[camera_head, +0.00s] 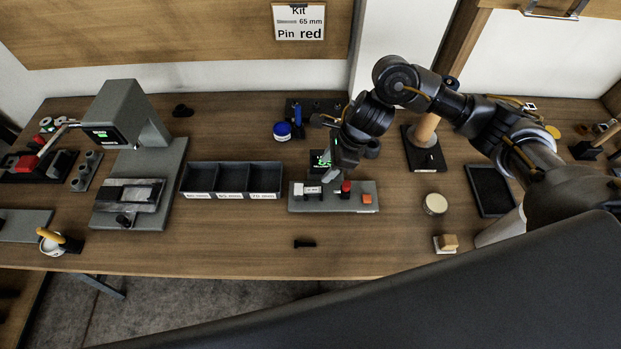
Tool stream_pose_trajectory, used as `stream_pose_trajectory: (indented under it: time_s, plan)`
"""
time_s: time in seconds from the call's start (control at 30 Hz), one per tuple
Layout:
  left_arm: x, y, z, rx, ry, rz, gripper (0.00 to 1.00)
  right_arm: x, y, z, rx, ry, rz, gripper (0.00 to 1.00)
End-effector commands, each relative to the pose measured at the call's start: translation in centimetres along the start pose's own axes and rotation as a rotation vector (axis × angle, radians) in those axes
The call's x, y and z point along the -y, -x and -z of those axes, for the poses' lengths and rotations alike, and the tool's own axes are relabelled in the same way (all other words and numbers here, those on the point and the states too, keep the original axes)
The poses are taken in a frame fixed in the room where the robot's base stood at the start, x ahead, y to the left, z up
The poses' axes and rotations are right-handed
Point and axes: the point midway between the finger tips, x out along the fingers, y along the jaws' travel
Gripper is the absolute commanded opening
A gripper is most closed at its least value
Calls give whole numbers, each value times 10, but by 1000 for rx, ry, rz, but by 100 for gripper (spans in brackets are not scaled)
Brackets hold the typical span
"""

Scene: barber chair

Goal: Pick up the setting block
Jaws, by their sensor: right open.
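I cannot tell for sure which thing is the setting block. A small pale cylinder-like piece (308,191) lies on the left part of a grey gauge base (335,206) in the middle of the bench. The gauge has a green lit display, a red knob (346,186) and an orange button (367,199). My right gripper (340,172) is open and points down over the gauge, close behind the red knob. It partly hides the display, and I cannot tell whether it touches anything. My left gripper is not in view.
A three-part black bin (231,194) stands left of the gauge, beside a grey machine (128,115). A small black piece (305,243) lies near the front edge. A blue jar (282,131) stands behind. A round tin (435,204) and a small wooden block (448,242) are right.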

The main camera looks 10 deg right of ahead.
Motion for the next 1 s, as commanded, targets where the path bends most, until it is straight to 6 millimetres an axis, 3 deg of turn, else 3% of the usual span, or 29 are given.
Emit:
stream_pose_trajectory:
  time_s: [0.13,0.3,0.5,0.73,1.0]
  plan:
    - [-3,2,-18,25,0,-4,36,-1,-4,6,0,-12,2,45]
    - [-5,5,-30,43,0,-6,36,-2,-29,9,-1,-22,3,45]
    - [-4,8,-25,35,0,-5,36,-1,-50,8,0,-19,6,45]
    - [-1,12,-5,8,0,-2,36,-2,-57,8,-1,-19,4,45]
    - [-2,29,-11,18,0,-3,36,-5,-96,10,0,-18,4,45]
